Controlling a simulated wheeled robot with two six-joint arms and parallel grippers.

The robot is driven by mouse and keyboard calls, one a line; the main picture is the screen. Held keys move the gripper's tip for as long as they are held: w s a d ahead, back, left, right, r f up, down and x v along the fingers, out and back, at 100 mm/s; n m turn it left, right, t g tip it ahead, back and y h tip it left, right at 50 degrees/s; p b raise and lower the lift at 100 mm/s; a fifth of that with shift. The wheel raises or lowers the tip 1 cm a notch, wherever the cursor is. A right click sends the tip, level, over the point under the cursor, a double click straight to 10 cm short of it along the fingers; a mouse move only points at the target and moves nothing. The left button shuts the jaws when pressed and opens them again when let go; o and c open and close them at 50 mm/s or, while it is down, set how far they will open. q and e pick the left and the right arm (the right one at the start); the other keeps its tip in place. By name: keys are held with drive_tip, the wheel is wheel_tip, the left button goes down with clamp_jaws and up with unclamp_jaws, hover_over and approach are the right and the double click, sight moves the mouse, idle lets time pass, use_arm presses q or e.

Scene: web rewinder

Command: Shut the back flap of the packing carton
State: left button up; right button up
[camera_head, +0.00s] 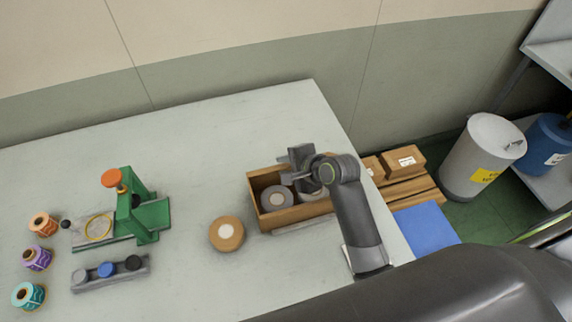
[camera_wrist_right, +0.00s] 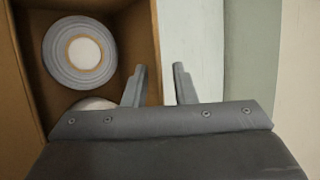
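The packing carton (camera_head: 300,217) is a brown open-topped box near the right end of the table. A grey tape roll (camera_head: 277,198) lies inside it, with part of a second beside it under my right arm. My right gripper (camera_head: 294,166) is at the carton's back side and partly hides it. In the right wrist view the gripper (camera_wrist_right: 160,76) is open and empty. One finger is over the carton's inside, the other over the table outside. The brown back edge (camera_wrist_right: 153,40) runs between them; I cannot tell flap from wall. My left gripper is out of view.
A tan tape roll (camera_head: 226,234) lies left of the carton. A green-and-orange device (camera_head: 145,215), a grey rack (camera_head: 110,272) and several coloured spools (camera_head: 38,258) stand further left. Boxes (camera_head: 404,161), a blue panel (camera_head: 427,227) and a bin (camera_head: 482,160) are right of the table.

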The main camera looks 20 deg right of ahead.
drive_tip(key=shift+c, duration=0.5)
clamp_jaws()
drive_tip(key=shift+f, duration=0.1)
drive_tip(key=shift+s+f, duration=0.1)
drive_tip(key=shift+f, duration=0.05)
drive_tip(key=shift+s+t+b, duration=0.1)
drive_tip(key=shift+t+b, duration=0.25)
drive_tip(key=shift+t, duration=0.35)
drive_tip(key=shift+o, duration=0.5)
unclamp_jaws()
